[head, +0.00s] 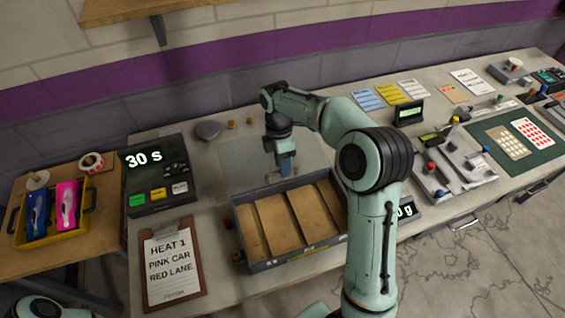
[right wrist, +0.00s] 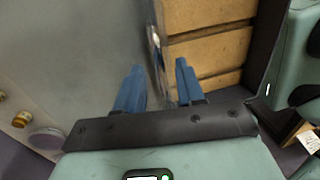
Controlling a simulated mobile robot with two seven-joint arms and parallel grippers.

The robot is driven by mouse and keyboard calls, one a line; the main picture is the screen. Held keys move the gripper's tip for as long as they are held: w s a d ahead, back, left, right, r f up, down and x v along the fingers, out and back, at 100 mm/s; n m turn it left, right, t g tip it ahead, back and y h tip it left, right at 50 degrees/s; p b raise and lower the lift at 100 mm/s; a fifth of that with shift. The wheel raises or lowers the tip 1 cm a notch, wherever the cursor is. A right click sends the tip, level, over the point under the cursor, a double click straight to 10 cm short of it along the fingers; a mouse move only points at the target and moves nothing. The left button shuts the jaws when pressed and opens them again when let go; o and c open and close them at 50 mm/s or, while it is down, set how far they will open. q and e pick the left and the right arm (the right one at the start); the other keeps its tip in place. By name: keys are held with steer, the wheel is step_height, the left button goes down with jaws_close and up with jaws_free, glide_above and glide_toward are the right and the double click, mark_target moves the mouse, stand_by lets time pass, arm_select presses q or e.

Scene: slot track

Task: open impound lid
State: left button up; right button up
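The impound box (head: 292,258) is a dark grey tray on the bench with several tan wooden panels side by side; it also shows in the right wrist view (right wrist: 268,55). A clear lid panel (head: 242,172) shows behind its back edge, apparently swung back off the tray; its exact tilt is hard to tell. My right gripper (head: 285,168) points down at the tray's back edge. In the right wrist view its blue fingers (right wrist: 160,82) are apart, with a thin translucent edge (right wrist: 152,62) showing between them; contact cannot be told. My left gripper is not in view.
A timer box (head: 160,172) and a clipboard (head: 172,262) lie left of the tray. A yellow bin (head: 82,235) with blue and pink cars stands further left. A scale display (head: 405,211) is at the tray's right. A grey-purple puck (head: 207,130) sits behind.

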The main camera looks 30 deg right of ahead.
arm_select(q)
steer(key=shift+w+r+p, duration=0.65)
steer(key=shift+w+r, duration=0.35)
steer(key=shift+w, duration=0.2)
arm_select(e)
step_height(320, 180, up, 7)
steer(key=w, duration=0.1)
steer(key=shift+w+d, duration=0.15)
steer(key=shift+w, duration=0.1)
